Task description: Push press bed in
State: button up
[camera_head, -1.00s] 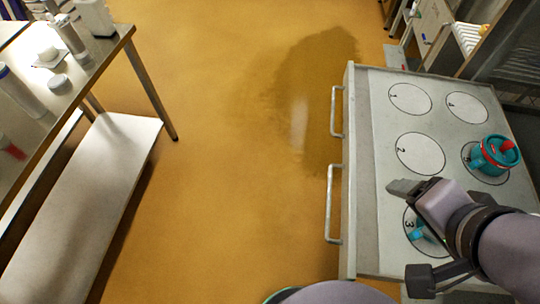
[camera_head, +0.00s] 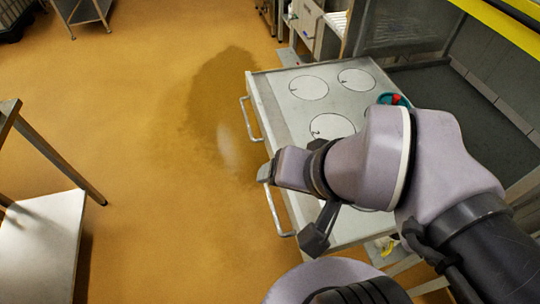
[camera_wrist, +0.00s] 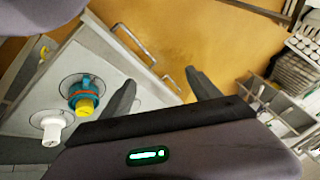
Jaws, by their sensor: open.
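The press bed (camera_head: 272,92) is a pale grey slab with numbered circles, pulled out over the floor on the right. Its front edge carries two bar handles, the far one (camera_head: 251,119) and the near one (camera_head: 273,215). My gripper (camera_head: 266,172) is at the front edge, overlapping the upper end of the near handle; I cannot tell whether it touches. In the wrist view its fingers (camera_wrist: 165,88) are spread and empty, with a handle (camera_wrist: 172,84) showing between them. A teal mould with red on top (camera_head: 394,99) stands on the bed, partly hidden by my arm.
In the wrist view a teal mould with a yellow top (camera_wrist: 84,98) and a white mould (camera_wrist: 51,128) stand on the bed. A steel table (camera_head: 45,145) is at left. Floor in front of the bed is clear, with a dark wet patch (camera_head: 222,85).

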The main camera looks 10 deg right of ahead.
aim_at(297, 106)
jog(key=i+j, duration=0.15)
jog(key=j, duration=0.25)
jog(key=i+j, duration=0.15)
jog(key=j, duration=0.2)
jog(key=i+j, duration=0.15)
jog(key=j, duration=0.25)
